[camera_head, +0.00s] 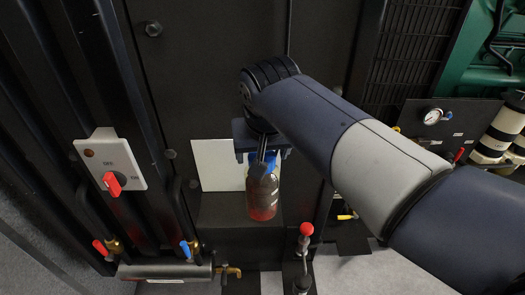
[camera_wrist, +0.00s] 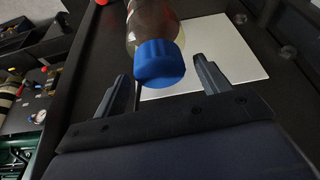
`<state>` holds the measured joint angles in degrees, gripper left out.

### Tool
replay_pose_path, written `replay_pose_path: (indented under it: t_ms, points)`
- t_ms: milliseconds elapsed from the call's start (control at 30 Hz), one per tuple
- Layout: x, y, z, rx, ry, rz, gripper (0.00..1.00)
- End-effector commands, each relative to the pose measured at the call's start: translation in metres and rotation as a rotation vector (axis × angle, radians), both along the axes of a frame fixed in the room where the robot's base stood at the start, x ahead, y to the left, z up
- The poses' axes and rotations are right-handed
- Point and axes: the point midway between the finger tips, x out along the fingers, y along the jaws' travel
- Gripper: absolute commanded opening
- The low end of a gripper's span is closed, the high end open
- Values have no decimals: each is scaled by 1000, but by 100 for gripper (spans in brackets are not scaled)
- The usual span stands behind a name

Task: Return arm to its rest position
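My gripper (camera_head: 262,153) hangs in front of a dark panel in the head view, with my arm reaching in from the right. In the wrist view my gripper (camera_wrist: 160,68) has its two fingers spread apart. A clear bottle with a blue cap (camera_wrist: 158,64) lies ahead, the cap between the fingertips in the picture with a gap on each side. In the head view the bottle (camera_head: 263,197) shows red toward its lower end, just below my gripper. My gripper partly hides its top.
A white plate (camera_head: 212,166) is behind the bottle. A switch box with a red knob (camera_head: 110,168) is at left. Valves with red and blue handles (camera_head: 186,249) sit at lower left. A red-topped lever (camera_head: 306,229) stands below. A gauge (camera_head: 433,117) is at right.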

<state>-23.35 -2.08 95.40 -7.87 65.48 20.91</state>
Motion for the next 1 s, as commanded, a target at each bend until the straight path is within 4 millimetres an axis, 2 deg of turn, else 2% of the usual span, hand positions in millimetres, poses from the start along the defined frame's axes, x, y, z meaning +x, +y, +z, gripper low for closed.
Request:
replay_pose_path:
  t_ms: [267,600,867,1000]
  points:
    - [0,0,0,0,1,13,72]
    - [0,-3,-1,0,2,251,72]
    - [1,-3,-1,0,1,332,72]
    - [1,-5,-1,0,2,433,72]
